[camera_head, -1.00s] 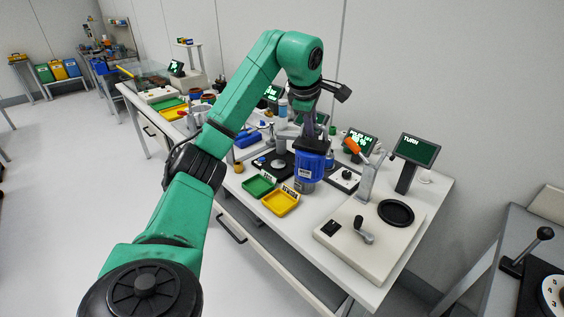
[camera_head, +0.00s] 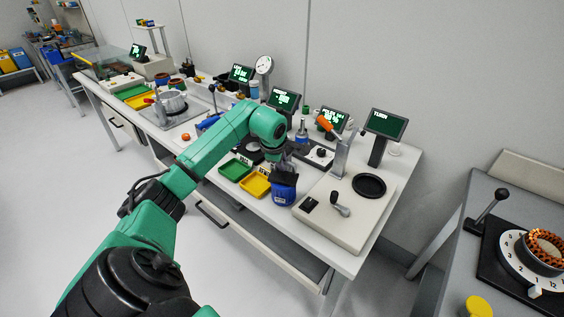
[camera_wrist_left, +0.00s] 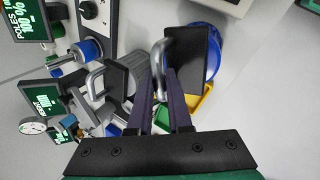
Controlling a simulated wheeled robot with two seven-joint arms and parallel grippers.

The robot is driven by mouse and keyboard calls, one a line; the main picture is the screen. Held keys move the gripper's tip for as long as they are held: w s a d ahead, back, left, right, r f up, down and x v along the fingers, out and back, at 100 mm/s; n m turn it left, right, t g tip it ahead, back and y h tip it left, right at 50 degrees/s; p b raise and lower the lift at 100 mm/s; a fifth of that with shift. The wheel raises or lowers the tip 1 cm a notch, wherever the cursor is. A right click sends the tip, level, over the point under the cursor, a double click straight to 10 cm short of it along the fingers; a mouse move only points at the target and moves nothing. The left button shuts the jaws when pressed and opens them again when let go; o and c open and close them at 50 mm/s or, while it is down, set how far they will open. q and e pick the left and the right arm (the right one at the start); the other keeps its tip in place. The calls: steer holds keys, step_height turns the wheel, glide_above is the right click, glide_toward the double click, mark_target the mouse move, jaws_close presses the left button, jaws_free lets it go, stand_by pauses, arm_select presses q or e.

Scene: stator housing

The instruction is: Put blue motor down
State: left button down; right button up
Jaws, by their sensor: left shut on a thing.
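The blue motor (camera_head: 284,190) hangs upright under my left gripper (camera_head: 285,165), at the front edge of the white bench, just right of the yellow tray. The left wrist view shows my left gripper (camera_wrist_left: 163,85) with its two fingers shut on a grey loop handle, and the blue motor body (camera_wrist_left: 207,48) lies beyond a dark plate. I cannot tell whether the motor's base touches the bench. My right gripper is not in view.
A green tray (camera_head: 235,169) and a yellow tray (camera_head: 256,185) lie to the left. A cream fixture with a crank (camera_head: 340,209) and a black round pad (camera_head: 369,185) stands to the right. Screens line the back. A grey table (camera_head: 470,262) holds a dial at far right.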

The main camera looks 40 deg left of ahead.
arm_select(q)
steer(key=c, duration=0.8)
jaws_free()
steer(key=shift+s+f, duration=0.1)
steer(key=shift+c, duration=0.2)
steer(key=b+v, duration=0.2)
steer(key=v, duration=1)
steer(key=shift+d, duration=0.1)
